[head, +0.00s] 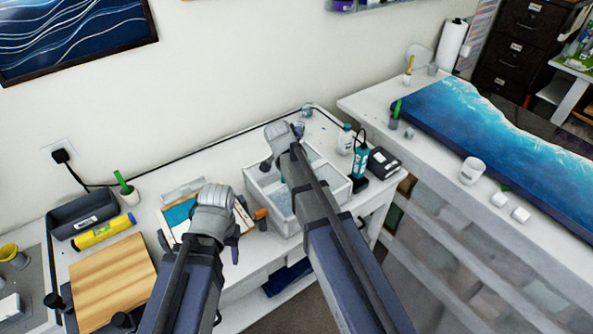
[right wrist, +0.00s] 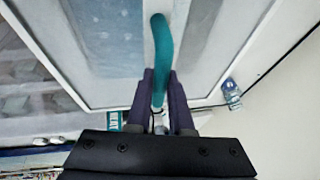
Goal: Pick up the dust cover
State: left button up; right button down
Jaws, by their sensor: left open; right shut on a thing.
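In the right wrist view a curved teal handle (right wrist: 162,45) runs between the two fingers of my right gripper (right wrist: 160,76), which is shut on it. Behind the handle lies a broad translucent panel with a white rim, which looks like the dust cover (right wrist: 100,30). In the head view a white-rimmed box (head: 262,196) stands on the table under my right arm, which hides much of it. I cannot tell whether the cover is lifted. My left gripper (head: 233,244) is open, near the front table edge, left of the box; its fingers show only partly.
A framed tray with a blue panel (head: 180,216) lies by my left gripper. A wooden board (head: 110,275), yellow roll (head: 103,230) and dark bin (head: 82,212) are at the left. Bottles (head: 345,139) and a black device (head: 382,161) stand right of the box. A blue resin slab (head: 480,125) covers the right bench.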

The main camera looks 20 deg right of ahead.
notch_tip(320, 180, up, 18)
jog(key=p, duration=1.8)
